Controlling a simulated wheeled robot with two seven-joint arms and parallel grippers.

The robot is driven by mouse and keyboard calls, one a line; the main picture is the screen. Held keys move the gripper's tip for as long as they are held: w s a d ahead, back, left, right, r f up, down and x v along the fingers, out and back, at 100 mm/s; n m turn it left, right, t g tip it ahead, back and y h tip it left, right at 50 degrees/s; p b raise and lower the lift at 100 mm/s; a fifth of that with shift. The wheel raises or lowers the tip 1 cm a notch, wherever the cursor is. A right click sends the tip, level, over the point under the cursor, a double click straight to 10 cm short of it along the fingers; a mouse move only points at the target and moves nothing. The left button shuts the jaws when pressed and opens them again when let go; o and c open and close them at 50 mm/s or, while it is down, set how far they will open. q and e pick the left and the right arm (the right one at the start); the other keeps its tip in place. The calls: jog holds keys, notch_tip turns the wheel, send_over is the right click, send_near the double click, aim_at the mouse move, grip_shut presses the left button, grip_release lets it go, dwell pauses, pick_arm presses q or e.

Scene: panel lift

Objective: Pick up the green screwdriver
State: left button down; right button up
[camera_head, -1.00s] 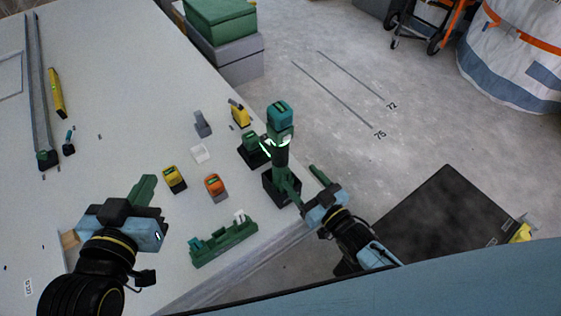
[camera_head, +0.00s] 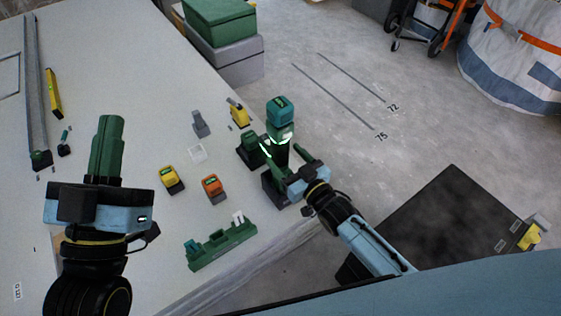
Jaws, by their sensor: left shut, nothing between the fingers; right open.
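The green screwdriver (camera_head: 280,113) looks like an upright powered tool with a teal block on top and a dark green body. Its lower end is in or behind a black holder (camera_head: 271,191) at the table's right edge. My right gripper (camera_head: 289,155) is open, with its two green fingers at the lower part of the tool, one on each side in the picture. I cannot tell whether they touch it. My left gripper (camera_head: 110,122) is shut and empty, pointing away over the table at the left, well apart from the tool.
A black-and-green block (camera_head: 251,151) stands close left of the tool. Yellow (camera_head: 172,180) and orange (camera_head: 213,188) blocks and a green rack (camera_head: 222,246) are on the table (camera_head: 130,50). Stacked boxes (camera_head: 222,40) stand at the back. Floor lies right of the edge.

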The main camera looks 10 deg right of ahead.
aim_at(285, 155)
jog(key=shift+b+x, duration=0.55)
jog(key=shift+x, duration=0.55)
pick_arm(q)
jog(key=shift+s+a+r+t+h, duration=0.2)
jog(key=shift+s+r+t, duration=0.25)
jog(key=shift+t, duration=0.3)
jog(key=shift+s+a+r+t+h, duration=0.1)
jog(key=shift+s+r+t+h, duration=0.15)
jog(key=shift+s+t, duration=0.35)
pick_arm(e)
jog(key=shift+w+a, duration=0.2)
jog(key=shift+w, duration=0.45)
pick_arm(q)
jog(key=shift+w, duration=0.2)
pick_arm(e)
grip_shut()
jog(key=shift+r, duration=0.2)
